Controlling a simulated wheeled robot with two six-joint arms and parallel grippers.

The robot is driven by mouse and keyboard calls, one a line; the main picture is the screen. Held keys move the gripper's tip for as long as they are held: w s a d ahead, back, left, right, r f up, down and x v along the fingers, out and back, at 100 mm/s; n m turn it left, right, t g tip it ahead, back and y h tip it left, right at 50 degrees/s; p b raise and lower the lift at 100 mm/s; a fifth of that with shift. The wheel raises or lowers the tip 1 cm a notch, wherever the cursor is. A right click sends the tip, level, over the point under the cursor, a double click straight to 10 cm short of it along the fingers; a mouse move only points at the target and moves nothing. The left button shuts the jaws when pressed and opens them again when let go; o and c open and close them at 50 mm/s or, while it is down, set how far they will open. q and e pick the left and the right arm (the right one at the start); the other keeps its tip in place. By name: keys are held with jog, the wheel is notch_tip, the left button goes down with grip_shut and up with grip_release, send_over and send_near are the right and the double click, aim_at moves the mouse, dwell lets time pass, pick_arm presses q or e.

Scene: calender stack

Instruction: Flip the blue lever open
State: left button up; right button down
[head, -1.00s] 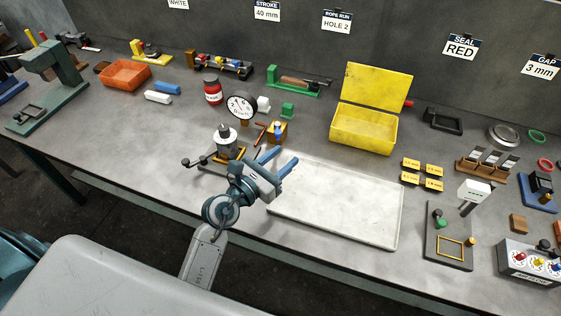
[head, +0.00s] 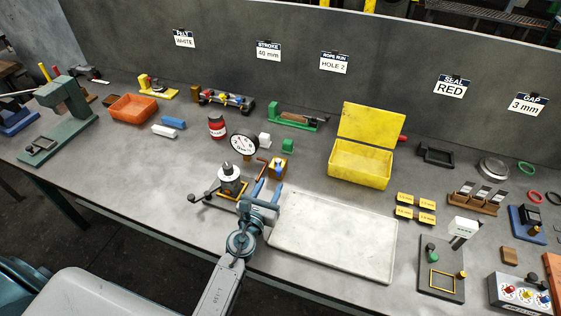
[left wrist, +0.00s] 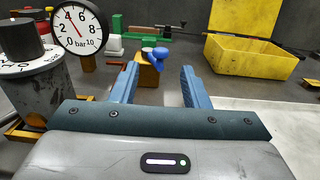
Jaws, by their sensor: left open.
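The blue lever (head: 279,163) sits on a small orange-brown valve block (head: 276,173) near the middle of the bench. In the left wrist view the lever (left wrist: 155,53) shows as a rounded blue handle on top of the block (left wrist: 147,74), between my two fingers in the picture. My left gripper (head: 267,187) is open and empty. Its blue fingers point at the block from the near side, apart from it. The left wrist view shows the open fingers too (left wrist: 159,76). My right gripper is not in view.
A round pressure gauge (head: 243,145) and a grey cylinder device (head: 229,180) with a black-knobbed bar stand left of the block. A white tray (head: 335,235) lies to the right, with an open yellow box (head: 360,163) behind it. A green block (head: 287,146) stands behind the lever.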

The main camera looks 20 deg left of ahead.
aim_at(277, 172)
pick_arm(q)
jog(key=w, duration=1)
jog(key=shift+d, duration=0.2)
